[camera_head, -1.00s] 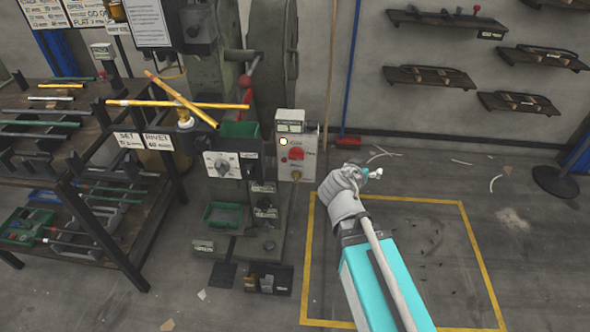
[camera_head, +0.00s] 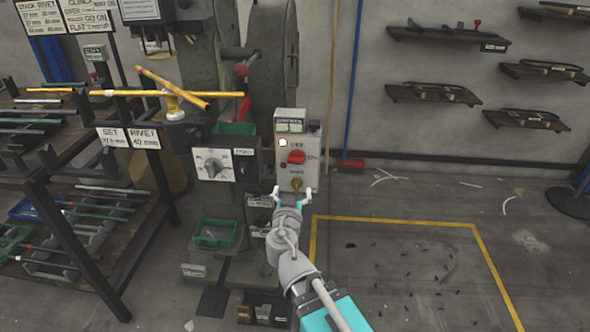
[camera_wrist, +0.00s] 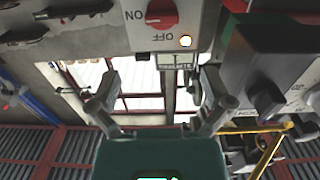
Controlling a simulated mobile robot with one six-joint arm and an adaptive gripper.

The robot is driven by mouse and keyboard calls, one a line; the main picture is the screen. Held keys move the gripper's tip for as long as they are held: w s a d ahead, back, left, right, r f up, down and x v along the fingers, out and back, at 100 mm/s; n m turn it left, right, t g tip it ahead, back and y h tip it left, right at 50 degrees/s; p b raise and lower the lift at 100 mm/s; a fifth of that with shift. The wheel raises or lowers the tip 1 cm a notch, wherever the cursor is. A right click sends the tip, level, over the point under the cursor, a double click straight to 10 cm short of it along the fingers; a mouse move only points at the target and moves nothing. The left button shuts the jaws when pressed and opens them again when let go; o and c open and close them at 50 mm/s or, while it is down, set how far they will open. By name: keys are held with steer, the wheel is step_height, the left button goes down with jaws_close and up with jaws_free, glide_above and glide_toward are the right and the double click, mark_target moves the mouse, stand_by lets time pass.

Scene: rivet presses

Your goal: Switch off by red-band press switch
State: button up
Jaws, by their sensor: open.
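A grey switch box (camera_head: 312,165) stands on the front of the press in the head view. It carries a red rotary knob (camera_head: 296,157) with OFF lettered above it and ON to its right. A pale lamp (camera_head: 282,142) sits at its upper left. I cannot tell which mark the knob points to. The knob also shows in the wrist view (camera_wrist: 161,14), inverted, at the top edge, with the lamp (camera_wrist: 185,41) near it. My gripper (camera_head: 292,192) is open and empty, its fingertips at the box's lower edge, below the knob. I cannot tell whether they touch it.
Left of the box is a panel with a grey dial (camera_head: 212,167). A yellow bar (camera_head: 80,93) crosses above it. A black rack (camera_head: 85,245) stands at the left. A green bin (camera_head: 215,233) sits below the panel.

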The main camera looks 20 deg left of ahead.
mark_target(296, 162)
steer(key=shift+s+a, duration=0.1)
steer(key=shift+a, duration=0.05)
steer(key=shift+w, duration=0.2)
steer(key=shift+x, duration=6.75)
steer(key=shift+f, duration=0.1)
